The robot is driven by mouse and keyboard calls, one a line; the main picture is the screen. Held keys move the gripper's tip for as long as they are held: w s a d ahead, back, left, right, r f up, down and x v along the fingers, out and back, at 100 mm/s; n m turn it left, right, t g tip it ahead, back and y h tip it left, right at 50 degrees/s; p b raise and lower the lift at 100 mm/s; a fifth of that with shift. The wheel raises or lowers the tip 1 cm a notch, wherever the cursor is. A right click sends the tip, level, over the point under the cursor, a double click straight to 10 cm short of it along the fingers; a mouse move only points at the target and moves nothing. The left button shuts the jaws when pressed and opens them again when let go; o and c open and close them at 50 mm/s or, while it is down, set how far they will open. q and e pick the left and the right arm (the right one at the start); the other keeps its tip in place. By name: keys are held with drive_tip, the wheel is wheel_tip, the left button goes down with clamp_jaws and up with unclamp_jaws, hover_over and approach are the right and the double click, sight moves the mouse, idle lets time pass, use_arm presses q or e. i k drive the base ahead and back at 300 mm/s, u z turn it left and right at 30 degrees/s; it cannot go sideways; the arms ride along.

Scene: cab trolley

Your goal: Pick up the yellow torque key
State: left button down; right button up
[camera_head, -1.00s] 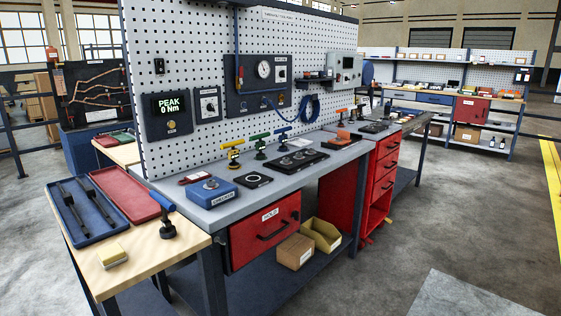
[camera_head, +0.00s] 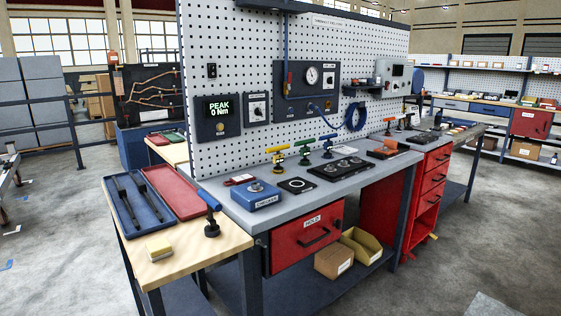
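The yellow torque key (camera_head: 277,157) stands upright on the grey workbench top, a T-handled tool with a dark base. It is the leftmost of a row of similar keys, with a green key (camera_head: 304,151) and a blue key (camera_head: 327,145) to its right. An orange key (camera_head: 389,124) stands farther back on the right. Neither of my grippers shows in the head view.
A blue checker box (camera_head: 255,196) and a black plate with a ring (camera_head: 297,185) lie in front of the keys. A pegboard (camera_head: 230,75) rises behind. A wooden side table (camera_head: 190,262) with trays adjoins on the left. Open floor lies in front.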

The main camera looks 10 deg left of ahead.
sight(278, 158)
drive_tip(key=z, duration=1)
drive_tip(key=i, duration=4.4)
drive_tip(key=u, duration=2.25)
